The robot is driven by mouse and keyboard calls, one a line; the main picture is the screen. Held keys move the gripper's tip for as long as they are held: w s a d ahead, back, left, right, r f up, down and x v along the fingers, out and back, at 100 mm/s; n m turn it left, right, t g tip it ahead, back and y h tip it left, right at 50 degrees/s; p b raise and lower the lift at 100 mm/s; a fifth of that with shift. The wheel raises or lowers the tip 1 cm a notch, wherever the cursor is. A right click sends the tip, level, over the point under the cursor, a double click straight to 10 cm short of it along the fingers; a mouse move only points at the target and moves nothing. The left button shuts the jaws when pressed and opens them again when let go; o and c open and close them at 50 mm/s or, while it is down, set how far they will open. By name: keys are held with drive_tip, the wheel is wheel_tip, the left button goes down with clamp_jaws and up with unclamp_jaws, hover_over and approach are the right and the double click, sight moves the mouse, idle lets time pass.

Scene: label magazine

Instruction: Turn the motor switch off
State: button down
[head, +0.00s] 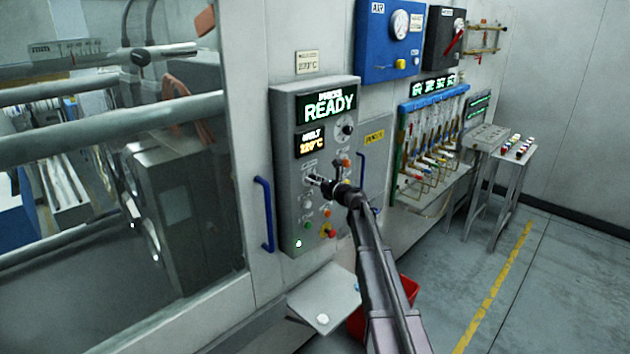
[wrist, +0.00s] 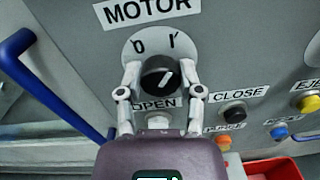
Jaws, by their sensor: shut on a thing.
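The motor switch (wrist: 153,84) is a round black knob with a white pointer line, on a light round plate under a MOTOR label (wrist: 146,10). The plate is marked 0 at upper left and I at upper right. The pointer leans to the upper right, toward the I. My gripper (wrist: 161,73) has one finger on each side of the knob and is shut on it. In the head view my gripper (head: 324,185) is at the middle of the grey control panel (head: 287,150) and mostly hides the switch.
Just below are OPEN, CLOSE (wrist: 234,111) and other push buttons, including a blue one (wrist: 278,132). A blue handle (wrist: 50,88) is left of the panel. A red bin (head: 408,288) and a grey shelf (head: 325,300) are below.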

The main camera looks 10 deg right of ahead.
drive_tip(key=shift+w+n, duration=0.1)
drive_tip(key=shift+n, duration=0.2)
drive_tip(key=n, duration=0.9)
drive_tip(key=shift+n, duration=0.4)
drive_tip(key=shift+w+r+n, duration=0.1)
drive_tip(key=shift+n, duration=1.7)
drive_tip(key=shift+c, duration=1.3)
unclamp_jaws()
